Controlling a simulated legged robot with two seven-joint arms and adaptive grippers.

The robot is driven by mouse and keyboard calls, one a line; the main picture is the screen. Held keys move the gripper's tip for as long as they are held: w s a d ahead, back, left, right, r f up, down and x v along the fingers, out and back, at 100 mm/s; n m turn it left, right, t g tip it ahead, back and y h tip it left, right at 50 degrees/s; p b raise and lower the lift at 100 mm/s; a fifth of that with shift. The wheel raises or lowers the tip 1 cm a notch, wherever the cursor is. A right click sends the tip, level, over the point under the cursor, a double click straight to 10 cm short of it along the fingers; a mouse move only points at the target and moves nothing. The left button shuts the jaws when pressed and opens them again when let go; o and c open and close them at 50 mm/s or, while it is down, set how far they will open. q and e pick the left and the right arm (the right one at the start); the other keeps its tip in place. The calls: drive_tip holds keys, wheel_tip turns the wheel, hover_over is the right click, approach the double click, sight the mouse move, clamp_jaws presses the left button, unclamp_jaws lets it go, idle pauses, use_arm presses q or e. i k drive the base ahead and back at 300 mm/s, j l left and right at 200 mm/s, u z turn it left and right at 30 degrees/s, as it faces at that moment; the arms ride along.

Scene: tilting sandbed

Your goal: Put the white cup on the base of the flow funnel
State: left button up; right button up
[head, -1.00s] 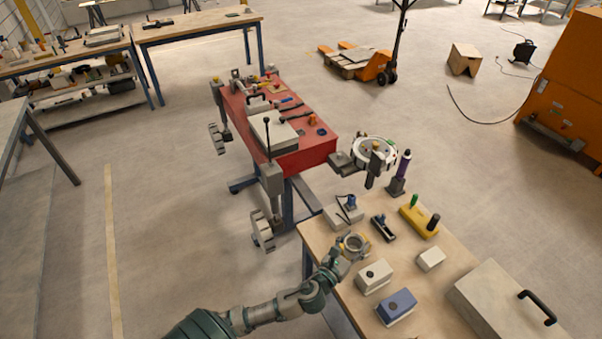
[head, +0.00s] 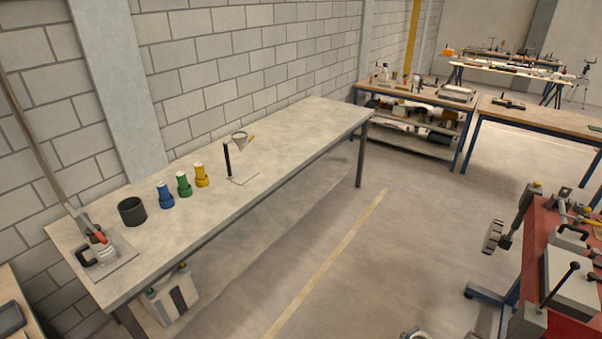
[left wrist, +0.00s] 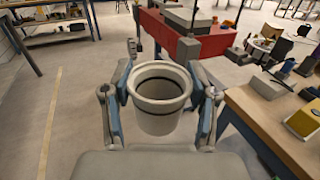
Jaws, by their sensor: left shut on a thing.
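In the left wrist view the white cup (left wrist: 158,118) is upright between the two fingers of my left gripper (left wrist: 161,95), which is shut on its sides. The cup is open at the top with a dark ring inside; I see nothing in it. In the head view the flow funnel (head: 239,143) stands on the long grey table, on a dark post above a flat pale base (head: 244,179). The base looks bare. The cup does not show in the head view. My right gripper is in neither current view.
The grey table (head: 300,125) also holds a dark pot (head: 132,211), blue, green and yellow bottles (head: 184,184) and a device (head: 102,249) at the near left. The floor before it is clear. A red sandbed (head: 535,255) stands right; a wooden table (left wrist: 265,125) is beside the cup.

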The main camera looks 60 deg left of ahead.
sight(243, 173)
drive_tip(key=i+j+u, duration=0.25)
drive_tip(key=j+u, duration=0.25)
drive_tip(key=i+j+u, duration=0.25)
drive_tip(key=u, duration=0.2)
drive_tip(key=i+j+u, duration=0.2)
drive_tip(key=i+u, duration=0.3)
drive_tip(key=i+j+u, duration=0.1)
drive_tip(key=i+u, duration=0.15)
drive_tip(key=u, duration=0.25)
drive_tip(key=i+l, duration=0.1)
drive_tip(key=i, duration=0.45)
drive_tip(key=i+u, duration=0.1)
drive_tip(key=i, duration=0.4)
drive_tip(key=i+l, duration=0.2)
drive_tip(key=i, duration=0.35)
drive_tip(key=j+u, duration=0.05)
